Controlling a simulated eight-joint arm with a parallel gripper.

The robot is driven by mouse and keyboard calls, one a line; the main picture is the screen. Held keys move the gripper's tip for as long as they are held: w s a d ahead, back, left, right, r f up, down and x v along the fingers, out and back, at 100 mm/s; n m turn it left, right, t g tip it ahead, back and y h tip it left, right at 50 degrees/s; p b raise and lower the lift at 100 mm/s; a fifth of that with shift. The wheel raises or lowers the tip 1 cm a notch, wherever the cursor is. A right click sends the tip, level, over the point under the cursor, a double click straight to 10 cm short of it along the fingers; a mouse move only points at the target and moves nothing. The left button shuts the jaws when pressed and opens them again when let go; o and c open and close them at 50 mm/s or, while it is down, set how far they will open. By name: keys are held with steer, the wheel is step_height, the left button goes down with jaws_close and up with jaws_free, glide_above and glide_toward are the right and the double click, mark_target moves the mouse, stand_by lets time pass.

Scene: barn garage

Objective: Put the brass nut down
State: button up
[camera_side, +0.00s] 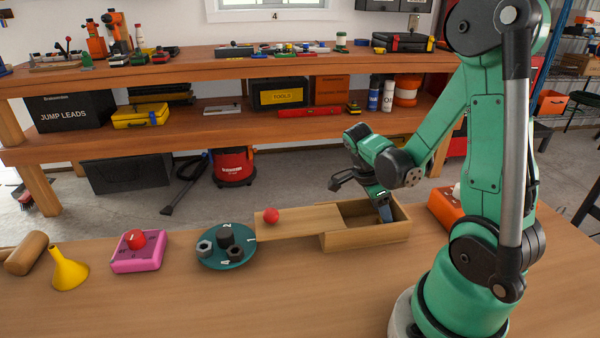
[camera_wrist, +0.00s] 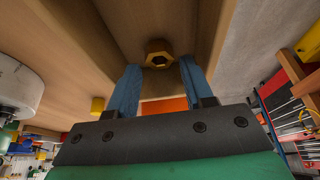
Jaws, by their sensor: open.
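The brass nut (camera_wrist: 158,53), a hexagonal ring, shows in the wrist view on the bare wooden floor of an open box. It lies just beyond and between my two blue fingertips, with a gap on either side. In the side view the wooden box (camera_side: 366,233) stands on the bench, and its front wall hides the nut. My gripper (camera_side: 385,213) points down into the right part of this box; it also shows in the wrist view (camera_wrist: 160,68), open, with nothing held between its fingers.
The box's lid (camera_side: 310,220) is slid out left, with a red knob (camera_side: 271,215) on it. Further left are a teal turntable (camera_side: 226,258) with several nuts or sockets, a pink block (camera_side: 139,262), a yellow funnel (camera_side: 68,270) and a mallet (camera_side: 25,253). The bench front is clear.

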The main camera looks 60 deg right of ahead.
steer(key=v, duration=1)
steer(key=w+a+n+t+y, duration=0.1)
steer(key=w+a+n+t, duration=0.2)
steer(key=n, duration=1)
steer(key=w+a+r+n+t+y, duration=0.1)
steer(key=w+a+n+t+y, duration=0.1)
steer(key=a+n+t, duration=0.5)
steer(key=w+a+n, duration=0.1)
steer(key=a+n, duration=0.3)
steer(key=n, duration=0.3)
steer(key=shift+a+r, duration=0.25)
steer(key=shift+r, duration=0.1)
steer(key=shift+w, duration=0.15)
